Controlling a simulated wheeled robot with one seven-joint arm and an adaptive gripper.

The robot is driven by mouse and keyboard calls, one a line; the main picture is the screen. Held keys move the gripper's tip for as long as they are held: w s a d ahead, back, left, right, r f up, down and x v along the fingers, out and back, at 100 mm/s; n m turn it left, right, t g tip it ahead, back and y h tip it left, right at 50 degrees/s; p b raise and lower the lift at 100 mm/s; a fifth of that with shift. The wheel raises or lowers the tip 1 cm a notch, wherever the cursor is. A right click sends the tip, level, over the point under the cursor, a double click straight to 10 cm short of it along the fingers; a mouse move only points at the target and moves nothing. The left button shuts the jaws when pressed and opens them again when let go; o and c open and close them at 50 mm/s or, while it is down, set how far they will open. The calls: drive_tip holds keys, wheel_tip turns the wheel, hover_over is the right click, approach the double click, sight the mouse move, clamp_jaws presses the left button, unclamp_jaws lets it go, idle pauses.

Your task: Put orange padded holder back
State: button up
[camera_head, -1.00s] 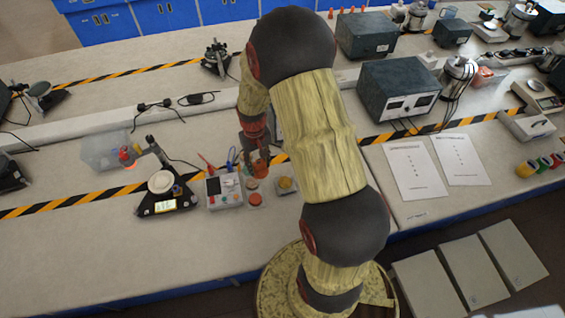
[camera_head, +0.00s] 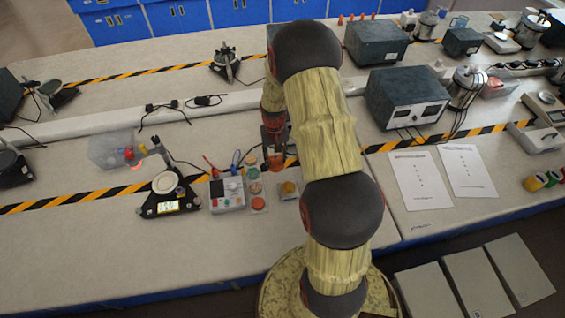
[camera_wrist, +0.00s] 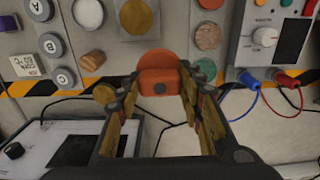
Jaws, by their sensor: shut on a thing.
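The orange padded holder (camera_wrist: 158,84) is between the fingertips of my gripper (camera_wrist: 160,92) in the wrist view. My gripper is shut on it, with a padded finger on either side. A rounded orange part shows just beyond its flat front face. In the head view my gripper (camera_head: 275,163) hangs over the bench beside the strip of coloured discs (camera_head: 257,189), with an orange piece at its tip. The holder's underside is hidden, and I cannot tell whether it touches the bench.
A meter box (camera_head: 227,194) with red and blue leads stands left of the discs. A plate with a brass-coloured disc (camera_head: 289,188) lies to the right. A black scale (camera_head: 168,194) is farther left. A large grey power unit (camera_head: 406,97) stands to the right. The front-left bench is clear.

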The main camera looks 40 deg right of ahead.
drive_tip(key=d+f, duration=0.1)
drive_tip(key=f, duration=0.1)
drive_tip(key=w+d+f, duration=0.1)
drive_tip(key=d+f, duration=0.1)
drive_tip(key=w+d+f, duration=0.1)
drive_tip(key=d+f, duration=0.1)
drive_tip(key=shift+d+f, duration=0.2)
drive_tip(key=shift+f+b, duration=0.3)
drive_tip(key=shift+f, duration=1.15)
drive_tip(key=shift+f, duration=0.15)
drive_tip(key=o, duration=1.1)
drive_tip(key=shift+o, duration=0.2)
